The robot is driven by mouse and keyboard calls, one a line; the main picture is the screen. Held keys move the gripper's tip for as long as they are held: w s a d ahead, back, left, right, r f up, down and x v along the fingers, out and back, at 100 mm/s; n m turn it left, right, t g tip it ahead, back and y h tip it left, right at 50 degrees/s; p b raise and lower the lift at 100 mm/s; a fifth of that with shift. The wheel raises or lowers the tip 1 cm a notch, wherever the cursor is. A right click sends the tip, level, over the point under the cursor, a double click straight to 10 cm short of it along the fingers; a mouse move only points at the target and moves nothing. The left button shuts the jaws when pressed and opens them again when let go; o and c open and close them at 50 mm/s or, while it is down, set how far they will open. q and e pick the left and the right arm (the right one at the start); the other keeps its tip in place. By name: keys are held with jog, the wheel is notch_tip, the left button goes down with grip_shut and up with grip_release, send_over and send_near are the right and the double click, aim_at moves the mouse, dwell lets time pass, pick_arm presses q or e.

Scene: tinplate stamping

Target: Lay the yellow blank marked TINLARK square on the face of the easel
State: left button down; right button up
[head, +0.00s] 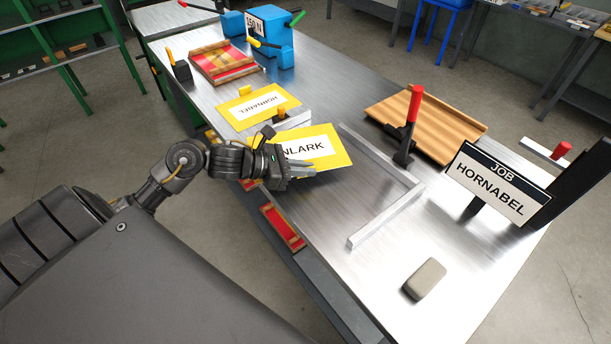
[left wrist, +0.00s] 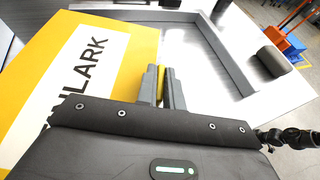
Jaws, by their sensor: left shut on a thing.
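The yellow blank (head: 341,151) has a white label whose visible letters read NLARK; the start of the word is hidden by my gripper. My left gripper (head: 303,169) is shut on the near edge of this blank. In the left wrist view the blank (left wrist: 40,50) spreads to the left of the fingers (left wrist: 163,90), with a yellow strip between them. I cannot tell how high it is above the table. A slanted wooden board with a raised edge, which looks like the easel (head: 425,122), stands farther right, apart from the blank. My right gripper is not in view.
Metal rails (head: 385,215) form a corner on the bench, with a red-handled clamp (head: 411,120) behind. A HORNABEL blank (head: 259,104) lies farther back left. A JOB HORNABEL sign (head: 497,185) stands right. A grey block (head: 425,279) lies in front; bare metal surrounds it.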

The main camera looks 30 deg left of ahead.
pick_arm(q)
jog(key=f, duration=0.2)
jog(key=f+p, duration=0.1)
jog(key=shift+w+d+f, duration=0.1)
jog(key=shift+w+f, duration=0.15)
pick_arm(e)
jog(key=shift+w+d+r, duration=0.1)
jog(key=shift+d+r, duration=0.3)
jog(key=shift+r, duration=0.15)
pick_arm(q)
jog(key=shift+f, duration=0.15)
jog(key=c, duration=1.5)
grip_release()
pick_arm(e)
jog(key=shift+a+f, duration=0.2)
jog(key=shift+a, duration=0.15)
